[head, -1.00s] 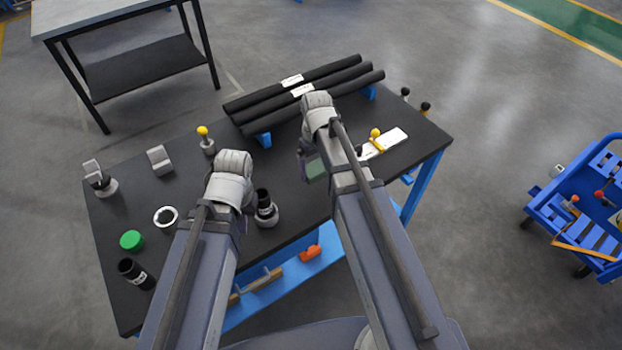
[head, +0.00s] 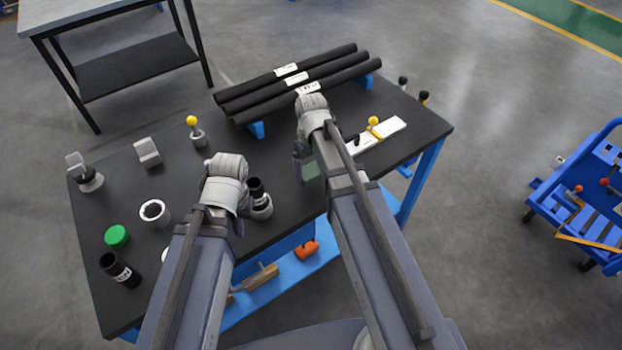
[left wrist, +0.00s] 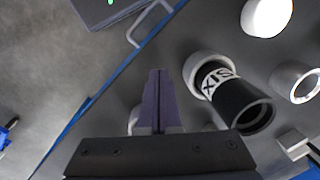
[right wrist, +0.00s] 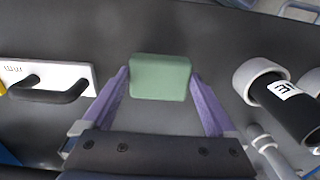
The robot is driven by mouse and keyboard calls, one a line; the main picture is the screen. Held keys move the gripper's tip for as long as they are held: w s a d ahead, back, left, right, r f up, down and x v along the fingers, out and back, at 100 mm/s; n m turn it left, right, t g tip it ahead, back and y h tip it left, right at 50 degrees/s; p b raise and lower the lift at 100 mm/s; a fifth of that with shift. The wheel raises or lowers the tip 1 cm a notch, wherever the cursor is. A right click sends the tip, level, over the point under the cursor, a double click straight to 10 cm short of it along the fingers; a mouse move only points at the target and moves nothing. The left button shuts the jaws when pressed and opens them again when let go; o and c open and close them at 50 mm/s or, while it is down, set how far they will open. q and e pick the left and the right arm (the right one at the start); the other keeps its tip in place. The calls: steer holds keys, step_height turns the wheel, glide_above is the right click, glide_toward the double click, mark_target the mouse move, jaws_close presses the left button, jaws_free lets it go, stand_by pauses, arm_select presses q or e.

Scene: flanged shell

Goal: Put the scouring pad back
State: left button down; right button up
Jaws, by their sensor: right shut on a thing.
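The scouring pad is a green block with rounded corners (right wrist: 160,77). In the right wrist view it sits between the fingertips of my right gripper (right wrist: 160,80), which is shut on it. In the head view the pad (head: 312,170) shows below my right wrist, over the middle of the dark bench; its height above the bench is hard to judge. My left gripper (left wrist: 157,95) has its fingers together with nothing between them. It is beside a black cylinder with a white label in a grey ring (left wrist: 238,95). In the head view my left wrist hides its fingertips.
Three black bars (head: 300,85) lie on blue supports at the bench's back. A white plate with a black handle (head: 385,135) lies right. The bench middle is fairly clear.

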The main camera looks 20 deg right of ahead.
mark_target(311, 171)
arm_select(q)
steer(key=shift+f+b, duration=1.45)
steer(key=shift+f, duration=0.25)
arm_select(e)
steer(key=shift+f, duration=1.75)
arm_select(q)
steer(key=shift+f, duration=0.15)
arm_select(e)
steer(key=shift+f, duration=0.1)
steer(key=o, duration=0.9)
steer(key=shift+o, duration=0.2)
step_height(311, 171, up, 12)
steer(key=p, duration=1.2)
steer(key=shift+r, duration=0.2)
arm_select(q)
step_height(311, 171, up, 12)
steer(key=shift+r, duration=0.2)
arm_select(e)
steer(key=s+a+h, duration=0.1)
steer(key=s+a, duration=0.9)
steer(key=s, duration=0.4)
steer(key=shift+a, duration=0.25)
